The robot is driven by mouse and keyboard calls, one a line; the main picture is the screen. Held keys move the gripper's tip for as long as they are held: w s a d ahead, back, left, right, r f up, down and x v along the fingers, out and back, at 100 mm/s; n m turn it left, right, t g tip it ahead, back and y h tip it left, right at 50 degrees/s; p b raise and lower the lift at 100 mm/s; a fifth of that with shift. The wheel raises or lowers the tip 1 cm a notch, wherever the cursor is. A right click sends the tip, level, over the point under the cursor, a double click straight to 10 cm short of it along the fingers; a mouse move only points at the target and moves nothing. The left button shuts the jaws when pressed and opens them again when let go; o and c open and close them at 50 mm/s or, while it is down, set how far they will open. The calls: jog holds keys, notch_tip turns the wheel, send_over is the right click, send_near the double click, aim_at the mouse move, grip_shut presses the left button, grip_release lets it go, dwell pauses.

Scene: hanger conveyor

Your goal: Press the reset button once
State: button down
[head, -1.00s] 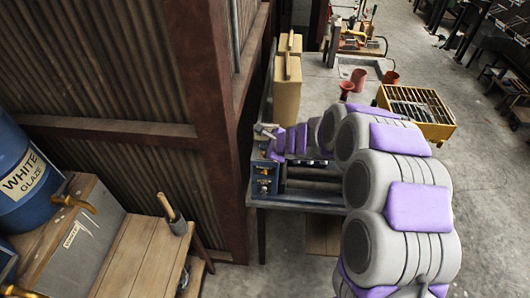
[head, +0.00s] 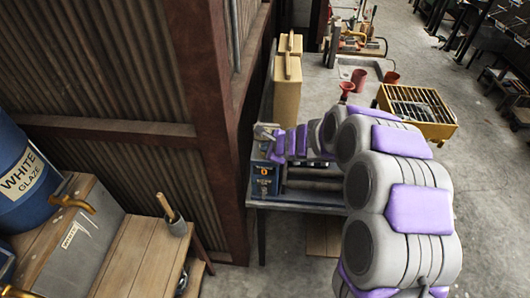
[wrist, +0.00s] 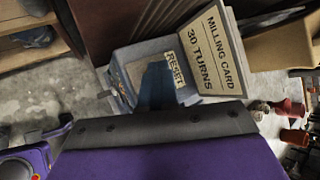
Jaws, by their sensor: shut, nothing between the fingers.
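A blue box (head: 265,178) with small orange marks on its front stands at the near left corner of the grey bench in the head view. My gripper (head: 265,130) is shut just above this box, at the end of my grey and purple arm. In the wrist view, a RESET label (wrist: 177,68) shows on the box top, beside a dark bluish shape that may be my gripper's tip or its shadow. The button itself cannot be made out, and I cannot tell whether my gripper touches it.
A tan card (wrist: 213,45) reading MILLING CARD 30 TURNS stands beside the label. A tan cabinet (head: 287,85) is behind the box. A rusty post (head: 215,120) stands close left. A yellow slotted tray (head: 418,108) is right of the bench. Open concrete floor lies farther right.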

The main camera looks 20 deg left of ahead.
dwell(0.4)
jog(key=shift+r+p, duration=0.8)
jog(key=shift+r, duration=0.05)
notch_tip(320, 180, up, 5)
jog(key=p, duration=0.4)
jog(key=shift+p, duration=0.4)
